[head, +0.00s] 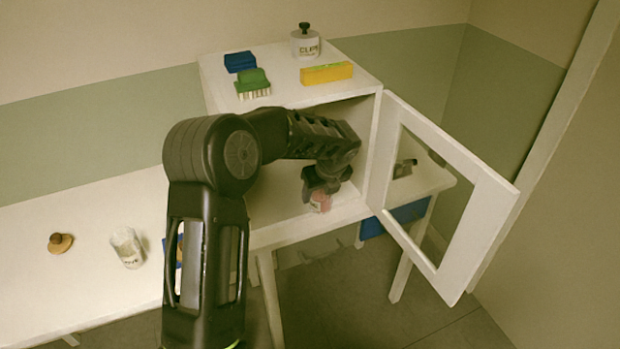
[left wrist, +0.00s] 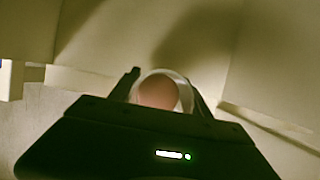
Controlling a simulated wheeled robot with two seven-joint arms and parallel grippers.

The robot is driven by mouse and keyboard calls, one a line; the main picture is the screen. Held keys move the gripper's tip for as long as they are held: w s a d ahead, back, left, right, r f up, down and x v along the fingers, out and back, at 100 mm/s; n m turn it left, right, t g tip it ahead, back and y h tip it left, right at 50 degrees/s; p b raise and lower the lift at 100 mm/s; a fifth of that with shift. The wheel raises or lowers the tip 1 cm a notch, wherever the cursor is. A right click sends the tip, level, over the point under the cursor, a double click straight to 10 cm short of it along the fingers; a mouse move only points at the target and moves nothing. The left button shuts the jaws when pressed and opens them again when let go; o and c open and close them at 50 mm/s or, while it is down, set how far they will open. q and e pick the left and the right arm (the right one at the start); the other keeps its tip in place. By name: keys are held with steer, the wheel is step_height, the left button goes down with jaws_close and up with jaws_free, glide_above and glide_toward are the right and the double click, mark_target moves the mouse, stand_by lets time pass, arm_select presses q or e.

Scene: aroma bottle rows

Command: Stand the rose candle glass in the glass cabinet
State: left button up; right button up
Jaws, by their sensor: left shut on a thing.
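The rose candle glass (head: 320,201), pinkish with a pale label, is inside the open white glass cabinet (head: 357,211), close to its front edge. My left gripper (head: 321,187) reaches into the cabinet from the left and is shut on the glass from above. In the left wrist view the round glass rim (left wrist: 160,78) with pink wax inside sits between the two fingers (left wrist: 163,92). Whether the base of the glass touches the cabinet floor I cannot tell. The cabinet door (head: 450,165) stands swung open to the right. My right gripper is not in view.
On the cabinet top are a labelled jar (head: 305,44), a yellow block (head: 326,73), a green brush (head: 252,82) and a blue block (head: 240,61). A dark object (head: 405,168) lies behind the door.

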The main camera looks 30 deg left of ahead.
arm_select(q)
steer(key=shift+w+a, duration=0.55)
steer(key=shift+a, duration=0.1)
steer(key=shift+a, duration=0.15)
steer(key=w+a, duration=0.1)
steer(key=w+a+p, duration=0.1)
steer(key=a, duration=0.1)
steer(key=shift+w+r, duration=0.1)
steer(key=shift+f+p, duration=0.35)
steer(key=shift+f, duration=0.45)
steer(key=shift+f, duration=0.2)
steer(key=o, duration=1.7)
steer(key=shift+c, duration=0.2)
